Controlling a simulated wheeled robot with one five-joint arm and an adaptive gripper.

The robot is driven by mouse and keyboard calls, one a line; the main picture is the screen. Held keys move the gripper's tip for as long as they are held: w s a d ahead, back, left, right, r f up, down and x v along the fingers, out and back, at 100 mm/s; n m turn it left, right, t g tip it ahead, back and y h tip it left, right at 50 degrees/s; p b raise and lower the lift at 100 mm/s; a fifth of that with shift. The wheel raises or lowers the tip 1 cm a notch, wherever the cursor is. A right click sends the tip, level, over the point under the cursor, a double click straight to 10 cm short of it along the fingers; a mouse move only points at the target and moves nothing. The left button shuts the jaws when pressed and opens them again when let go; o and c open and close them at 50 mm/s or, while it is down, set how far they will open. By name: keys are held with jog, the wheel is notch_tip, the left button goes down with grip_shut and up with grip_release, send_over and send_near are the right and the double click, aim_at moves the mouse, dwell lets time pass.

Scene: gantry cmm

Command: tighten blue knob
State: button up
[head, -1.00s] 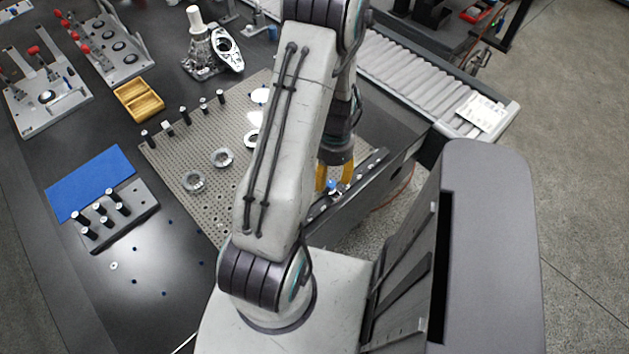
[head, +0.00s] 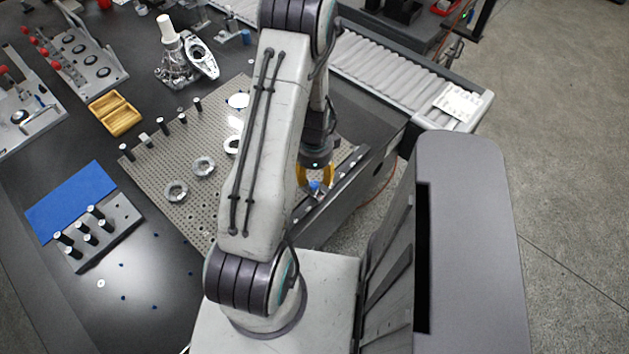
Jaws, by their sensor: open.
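The blue knob (head: 314,187) shows as a small blue spot near the right edge of the perforated plate, partly hidden by my gripper. My gripper (head: 314,183) has yellow fingers, spread apart and pointing down. One finger shows left of the knob and one right of it. The knob appears between the fingertips. I cannot tell whether the fingers touch it or how deep they reach.
The perforated plate (head: 150,178) carries several black posts and ring-shaped parts (head: 176,191). A blue mat (head: 70,203), a post block (head: 122,224) and a wooden tray (head: 114,116) lie to the left. A roller conveyor (head: 390,70) stands behind. Open floor lies right.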

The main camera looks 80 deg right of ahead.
aim_at(314, 184)
jog(key=shift+f, duration=2)
jog(key=shift+c, duration=0.3)
grip_shut()
